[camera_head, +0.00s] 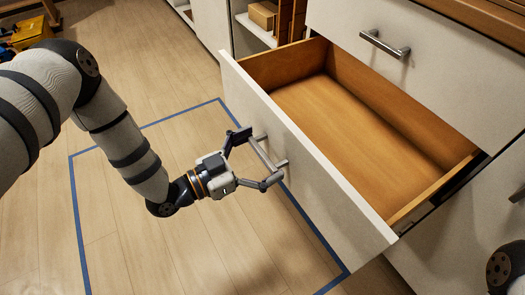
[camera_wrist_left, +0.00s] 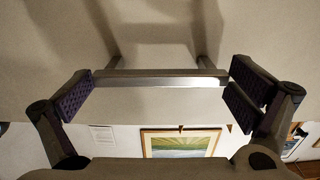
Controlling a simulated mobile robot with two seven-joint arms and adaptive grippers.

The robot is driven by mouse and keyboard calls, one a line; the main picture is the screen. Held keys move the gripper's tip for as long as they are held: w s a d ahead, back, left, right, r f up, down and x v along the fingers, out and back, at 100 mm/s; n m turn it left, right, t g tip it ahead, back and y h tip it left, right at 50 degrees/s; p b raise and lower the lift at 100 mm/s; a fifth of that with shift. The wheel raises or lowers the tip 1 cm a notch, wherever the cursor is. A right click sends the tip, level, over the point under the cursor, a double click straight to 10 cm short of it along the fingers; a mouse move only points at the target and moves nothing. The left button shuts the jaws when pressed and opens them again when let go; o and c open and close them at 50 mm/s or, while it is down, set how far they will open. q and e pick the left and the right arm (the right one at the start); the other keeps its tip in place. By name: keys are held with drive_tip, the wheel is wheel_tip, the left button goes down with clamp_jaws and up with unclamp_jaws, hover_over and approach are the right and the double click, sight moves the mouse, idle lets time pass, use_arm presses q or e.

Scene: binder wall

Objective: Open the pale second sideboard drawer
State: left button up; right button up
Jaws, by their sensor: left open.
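The pale second drawer (camera_head: 305,165) stands pulled well out of the sideboard in the head view, its wooden inside (camera_head: 355,125) bare and empty. Its metal bar handle (camera_head: 265,153) is on the front face. My left gripper (camera_head: 257,158) is at this handle with its fingers spread apart, one near each end of the bar. In the left wrist view the handle (camera_wrist_left: 160,80) lies between the open finger pads, and the fingers do not pinch it. At the lower right of the head view a part of my right arm shows, but its gripper does not.
The closed upper drawer (camera_head: 430,65) with its own handle (camera_head: 385,45) is above the open one. A shelf with a cardboard box (camera_head: 263,15) is at the back. Blue tape (camera_head: 76,215) marks a rectangle on the wooden floor. A framed picture (camera_wrist_left: 180,143) shows in the wrist view.

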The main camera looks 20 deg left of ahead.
use_arm(q)
drive_tip(key=v, duration=1.2)
